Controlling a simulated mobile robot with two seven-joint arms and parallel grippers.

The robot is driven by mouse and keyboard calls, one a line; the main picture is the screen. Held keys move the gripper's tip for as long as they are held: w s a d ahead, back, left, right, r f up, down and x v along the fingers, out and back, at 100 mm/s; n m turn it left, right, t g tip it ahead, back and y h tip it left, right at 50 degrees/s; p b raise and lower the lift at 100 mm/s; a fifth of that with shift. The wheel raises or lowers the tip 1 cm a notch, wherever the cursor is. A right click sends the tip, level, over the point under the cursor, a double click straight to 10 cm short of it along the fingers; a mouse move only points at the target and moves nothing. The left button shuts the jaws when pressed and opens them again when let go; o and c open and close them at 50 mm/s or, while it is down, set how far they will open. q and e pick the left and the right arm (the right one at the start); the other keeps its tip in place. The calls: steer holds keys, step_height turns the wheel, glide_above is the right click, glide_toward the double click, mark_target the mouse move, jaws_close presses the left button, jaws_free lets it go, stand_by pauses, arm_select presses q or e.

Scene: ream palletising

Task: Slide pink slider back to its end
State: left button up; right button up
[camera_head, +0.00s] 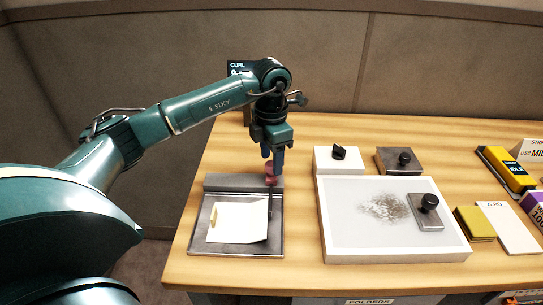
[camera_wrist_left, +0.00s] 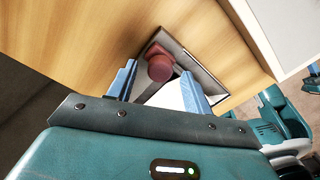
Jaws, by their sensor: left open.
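The pink slider (camera_head: 271,181) is at the back right corner of the metal tray (camera_head: 278,245), by the grey back block (camera_head: 228,181). A thin dark strip runs forward from it along the tray's right side. A white sheet (camera_head: 237,223) lies in the tray, with a small yellowish mark at its left. My left gripper (camera_head: 272,162) points down over the slider. In the left wrist view, the slider's round pink knob (camera_wrist_left: 159,68) shows beyond and between the open fingers (camera_wrist_left: 158,88). I cannot tell whether they touch it. My right gripper is out of view.
A dark display reading "CURL" (camera_head: 237,68) stands behind my arm, partly hidden. Right of the tray are a white framed board (camera_head: 335,247) with dark specks, a knobbed grey block (camera_head: 425,215) and two knobbed blocks behind. A yellow-black tool (camera_head: 508,170) lies far right.

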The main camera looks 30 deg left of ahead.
arm_select(q)
steer(key=shift+f, duration=0.4)
steer(key=shift+c, duration=0.2)
jaws_close()
steer(key=shift+d, duration=0.1)
